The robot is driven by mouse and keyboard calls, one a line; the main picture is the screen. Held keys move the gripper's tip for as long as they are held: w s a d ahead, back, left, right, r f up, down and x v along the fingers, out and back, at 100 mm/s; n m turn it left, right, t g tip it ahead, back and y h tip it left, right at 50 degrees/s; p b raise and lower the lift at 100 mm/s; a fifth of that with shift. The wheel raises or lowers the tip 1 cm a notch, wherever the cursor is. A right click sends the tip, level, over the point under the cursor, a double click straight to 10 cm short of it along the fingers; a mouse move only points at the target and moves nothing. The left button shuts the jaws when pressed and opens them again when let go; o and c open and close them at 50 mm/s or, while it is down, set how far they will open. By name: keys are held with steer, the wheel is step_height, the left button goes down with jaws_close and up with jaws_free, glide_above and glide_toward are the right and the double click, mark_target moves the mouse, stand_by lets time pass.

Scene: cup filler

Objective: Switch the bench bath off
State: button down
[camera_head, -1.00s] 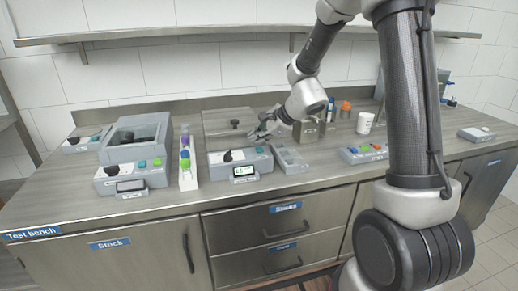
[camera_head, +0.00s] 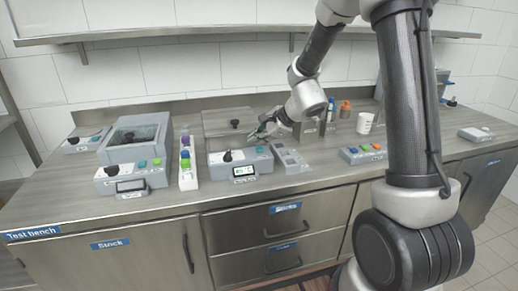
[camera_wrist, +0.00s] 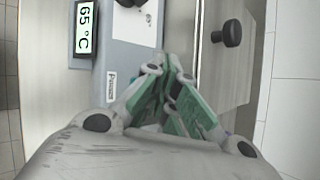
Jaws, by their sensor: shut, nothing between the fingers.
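The bench bath, by its look, is the grey unit (camera_head: 240,160) with a black knob (camera_head: 228,156), a small display (camera_head: 244,170) and a knobbed steel lid (camera_head: 222,122) behind it. In the wrist view its grey panel (camera_wrist: 135,55) shows, with the display (camera_wrist: 85,28) reading 65 °C. The black knob is cut off at the top edge there. My gripper (camera_head: 258,134) is at the right rear of the panel. In the wrist view the green-padded fingers (camera_wrist: 172,72) are shut and empty, over the panel's edge beside the lid. Whether they touch it I cannot tell.
A lidded grey unit (camera_head: 135,145) and a rack of coloured caps (camera_head: 188,165) stand left of the bath. A low grey box (camera_head: 290,160) is close on its right, then a box with coloured buttons (camera_head: 363,154) and a white cup (camera_head: 365,123).

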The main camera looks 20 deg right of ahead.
mark_target(258, 150)
steer(key=shift+f, duration=0.1)
stand_by(0.4)
steer(key=shift+f, duration=0.55)
stand_by(0.4)
steer(key=shift+r, duration=0.65)
step_height(258, 150, up, 6)
stand_by(0.6)
